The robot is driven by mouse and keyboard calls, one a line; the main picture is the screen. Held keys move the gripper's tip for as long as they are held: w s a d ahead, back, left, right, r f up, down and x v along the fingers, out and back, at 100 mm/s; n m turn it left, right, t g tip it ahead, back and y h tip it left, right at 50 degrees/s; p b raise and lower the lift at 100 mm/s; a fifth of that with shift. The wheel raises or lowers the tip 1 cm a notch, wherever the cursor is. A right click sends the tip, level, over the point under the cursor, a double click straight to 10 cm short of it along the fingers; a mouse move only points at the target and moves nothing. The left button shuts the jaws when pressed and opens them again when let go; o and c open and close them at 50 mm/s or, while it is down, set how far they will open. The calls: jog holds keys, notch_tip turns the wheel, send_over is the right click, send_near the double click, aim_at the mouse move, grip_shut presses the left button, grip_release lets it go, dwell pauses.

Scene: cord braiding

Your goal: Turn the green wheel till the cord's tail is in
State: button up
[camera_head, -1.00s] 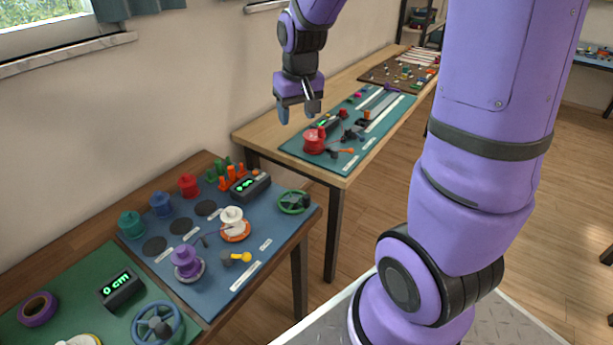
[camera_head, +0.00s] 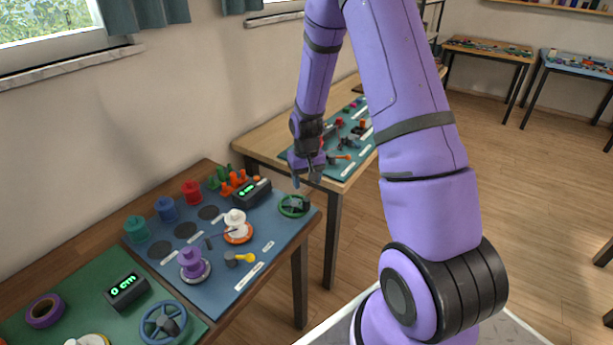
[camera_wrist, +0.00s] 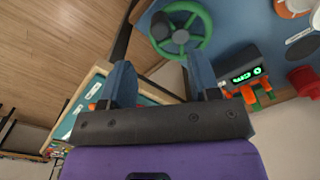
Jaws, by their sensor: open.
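The green wheel (camera_head: 288,211) with a dark hub lies at the right corner of the blue mat. It also shows at the top of the wrist view (camera_wrist: 188,20). My gripper (camera_head: 306,181) is open and empty, pointing down, just above and beyond the wheel, apart from it. In the wrist view the two blue fingers (camera_wrist: 160,78) are spread below the wheel. A purple spool (camera_head: 192,262) and a white spool on an orange base (camera_head: 236,222) stand on the mat. The cord's tail is too small to make out.
A black box with a green display (camera_head: 252,191) stands beside the wheel, with orange and green pegs (camera_head: 228,183) behind. Red, blue and teal spools line the back. A blue wheel (camera_head: 145,331) is on the green mat. A second table with a teal mat (camera_head: 351,165) stands beyond.

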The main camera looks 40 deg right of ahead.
aim_at(306, 199)
notch_tip(306, 199, down, 9)
jog(key=shift+f, duration=0.15)
dwell(0.4)
grip_shut()
